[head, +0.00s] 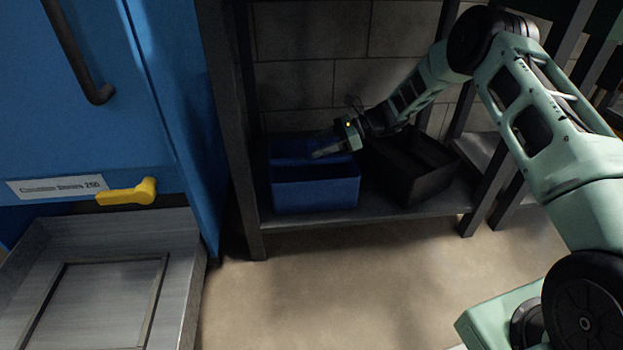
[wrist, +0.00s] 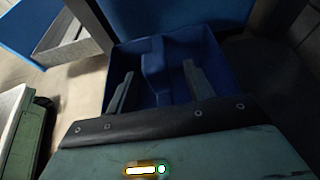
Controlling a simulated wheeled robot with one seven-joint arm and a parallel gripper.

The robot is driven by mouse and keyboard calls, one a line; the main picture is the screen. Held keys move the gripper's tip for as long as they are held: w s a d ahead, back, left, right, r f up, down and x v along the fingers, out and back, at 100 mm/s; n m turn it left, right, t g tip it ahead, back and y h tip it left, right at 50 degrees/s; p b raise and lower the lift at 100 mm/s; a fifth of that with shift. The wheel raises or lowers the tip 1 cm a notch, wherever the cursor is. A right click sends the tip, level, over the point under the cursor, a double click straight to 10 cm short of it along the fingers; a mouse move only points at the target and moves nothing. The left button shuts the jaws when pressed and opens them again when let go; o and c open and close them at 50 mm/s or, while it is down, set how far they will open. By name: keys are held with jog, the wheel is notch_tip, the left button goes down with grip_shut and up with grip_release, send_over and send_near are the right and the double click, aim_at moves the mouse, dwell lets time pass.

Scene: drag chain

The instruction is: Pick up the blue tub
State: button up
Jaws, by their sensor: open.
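The blue tub (head: 315,194) stands upright on the low grey shelf (head: 375,215), at its left side. It is open-topped, and it also shows in the wrist view (wrist: 222,62), just beyond my fingers. My gripper (head: 325,150) is over the tub's top opening, reaching in from the right. In the wrist view my gripper (wrist: 158,78) has its two fingers spread apart with the tub's blue inside and a raised blue part between them. I cannot tell whether either finger touches the tub.
A black bin (head: 412,170) stands right beside the tub on the shelf. Dark shelf posts (head: 233,130) rise at both ends. A blue cabinet (head: 130,90) with a yellow handle (head: 127,192) and a metal tray (head: 180,260) is at the left. The floor in front is clear.

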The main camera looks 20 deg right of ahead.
aim_at(306, 159)
jog(key=b+x, duration=0.3)
jog(key=shift+s+a+f, duration=0.15)
jog(key=shift+f, duration=0.05)
jog(key=shift+a+b, duration=0.4)
jog(key=shift+a, duration=0.15)
jog(key=shift+r, duration=0.1)
grip_shut()
